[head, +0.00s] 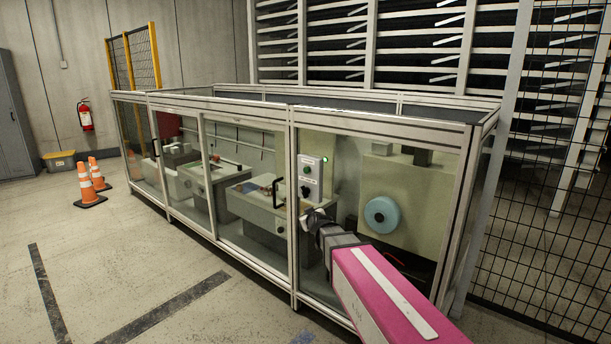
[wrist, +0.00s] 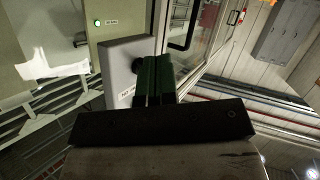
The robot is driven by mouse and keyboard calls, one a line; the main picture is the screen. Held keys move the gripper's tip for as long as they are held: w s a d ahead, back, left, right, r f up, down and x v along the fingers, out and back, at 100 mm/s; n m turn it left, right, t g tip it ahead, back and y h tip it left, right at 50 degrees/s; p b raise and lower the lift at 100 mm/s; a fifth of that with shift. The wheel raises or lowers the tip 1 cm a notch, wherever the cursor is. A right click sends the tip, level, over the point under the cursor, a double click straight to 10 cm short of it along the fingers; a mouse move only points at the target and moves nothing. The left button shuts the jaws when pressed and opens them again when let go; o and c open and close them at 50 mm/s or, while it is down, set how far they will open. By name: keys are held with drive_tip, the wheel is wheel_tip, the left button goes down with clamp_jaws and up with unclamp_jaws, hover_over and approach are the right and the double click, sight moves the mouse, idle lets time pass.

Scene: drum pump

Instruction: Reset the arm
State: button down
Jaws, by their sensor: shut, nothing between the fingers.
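My gripper (head: 308,216) is at the end of my pink arm, in front of the machine enclosure's front frame and just below a grey control box (head: 311,178). The box carries a green button (head: 306,170) and a black knob (head: 305,191). In the wrist view my gripper's dark green fingers (wrist: 155,68) are together with nothing between them. I cannot tell whether the fingers touch the knob. A lit green spot (wrist: 97,22) shows at upper left.
The long glazed enclosure (head: 293,230) fills the middle, with a blue disc (head: 382,214) inside. Mesh fencing (head: 545,200) stands at right. Orange cones (head: 88,184) and a fire extinguisher (head: 85,115) are at left. The floor (head: 120,265) at front left is clear.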

drive_tip(key=s+d+f+m+g+h, duration=0.1)
drive_tip(key=s+d+f+g, duration=0.3)
drive_tip(key=s, duration=0.5)
drive_tip(key=s+d+f+m+g+h, duration=0.1)
drive_tip(key=s+d+f+m+g, duration=0.2)
drive_tip(key=s+d+f+g, duration=0.2)
drive_tip(key=s+d+f+m+g+h, duration=0.1)
drive_tip(key=s+d+f+g, duration=0.4)
drive_tip(key=s, duration=0.8)
drive_tip(key=d+f+m, duration=0.1)
drive_tip(key=d+f, duration=0.2)
drive_tip(key=d, duration=0.1)
drive_tip(key=shift+f+m+h, duration=0.25)
drive_tip(key=shift+m+h, duration=0.05)
drive_tip(key=shift+h, duration=0.1)
